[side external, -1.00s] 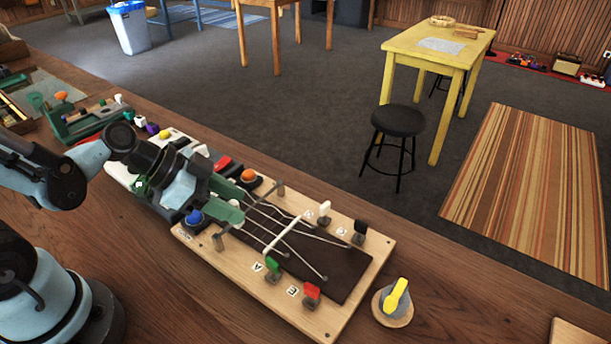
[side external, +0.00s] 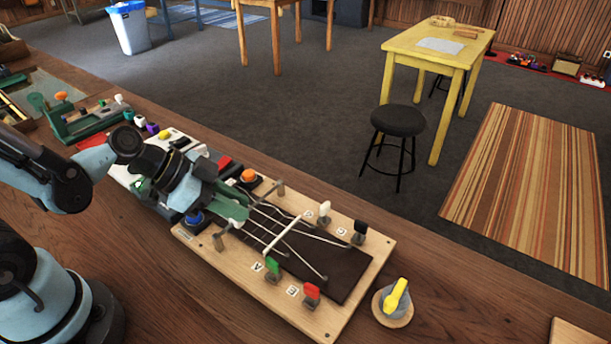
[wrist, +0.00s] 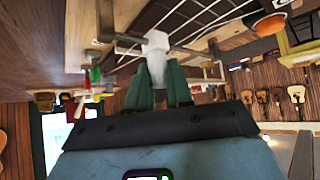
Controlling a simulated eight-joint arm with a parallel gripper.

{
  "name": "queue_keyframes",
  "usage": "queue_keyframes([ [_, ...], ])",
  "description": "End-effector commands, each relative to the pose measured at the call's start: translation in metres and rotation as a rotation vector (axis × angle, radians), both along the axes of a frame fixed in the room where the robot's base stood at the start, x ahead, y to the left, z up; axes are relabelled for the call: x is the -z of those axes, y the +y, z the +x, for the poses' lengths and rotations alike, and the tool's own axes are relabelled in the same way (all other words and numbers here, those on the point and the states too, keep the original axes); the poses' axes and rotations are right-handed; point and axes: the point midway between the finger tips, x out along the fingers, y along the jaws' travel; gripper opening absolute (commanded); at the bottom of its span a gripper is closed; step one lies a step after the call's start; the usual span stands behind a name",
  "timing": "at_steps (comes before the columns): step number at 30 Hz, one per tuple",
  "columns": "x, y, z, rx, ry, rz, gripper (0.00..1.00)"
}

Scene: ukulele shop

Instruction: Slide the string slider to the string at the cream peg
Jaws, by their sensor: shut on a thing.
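A wooden board (side external: 330,325) carries several thin strings over a dark strip, with a pale bar (side external: 282,236) across them. The cream peg (side external: 324,209) stands at the board's far edge, left of a black peg (side external: 360,228). A green peg (side external: 272,266) and a red peg (side external: 312,291) stand at the near edge. My gripper (side external: 236,212) is low over the board's left end. In the wrist view its green fingers (wrist: 159,72) are shut on a whitish piece, seemingly the string slider (wrist: 156,50).
A blue button (side external: 194,217) sits beside my gripper, partly covered, and an orange button (side external: 249,175) lies beyond it. A yellow-handled knob (side external: 396,298) stands right of the board. A green rack (side external: 85,122) is at the back left. The bench front is clear.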

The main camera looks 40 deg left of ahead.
Motion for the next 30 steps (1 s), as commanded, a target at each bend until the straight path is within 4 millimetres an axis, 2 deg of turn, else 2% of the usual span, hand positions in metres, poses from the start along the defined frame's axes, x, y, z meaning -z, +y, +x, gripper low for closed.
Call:
queue_keyframes([
  [8, -0.001, -0.001, 0.005, 0.003, 0.001, -0.003, 0.00],
  [21, -0.001, -0.002, 0.074, 0.003, -0.001, -0.007, 0.00],
  [30, -0.001, -0.002, 0.084, 0.001, -0.003, -0.007, 0.00],
])
